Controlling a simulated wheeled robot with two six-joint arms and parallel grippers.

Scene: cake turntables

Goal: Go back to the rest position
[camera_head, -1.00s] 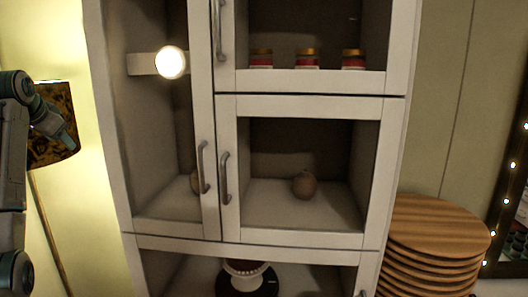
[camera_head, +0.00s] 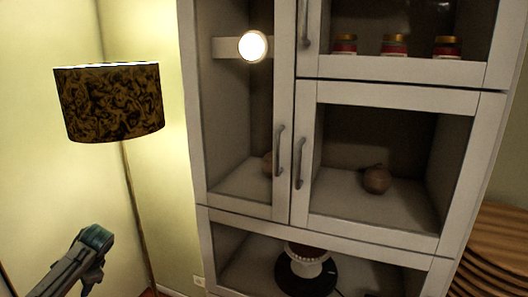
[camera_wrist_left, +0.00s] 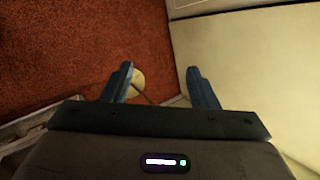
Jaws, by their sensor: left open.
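My left gripper (camera_wrist_left: 160,70) shows in the left wrist view with its two blue-grey fingers apart and nothing between them. It hangs over a red-brown floor (camera_wrist_left: 65,45), with a pale surface to its right. Part of my left arm (camera_head: 75,262) shows at the bottom left of the head view, in front of the yellowish wall. My right gripper is in neither view.
A floor lamp (camera_head: 110,100) with a dark patterned shade stands behind my left arm. A white cabinet (camera_head: 370,92) with glass doors holds several jars, round brown items and a cake on a stand (camera_head: 306,268). Stacked wooden boards (camera_head: 490,250) are at the right.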

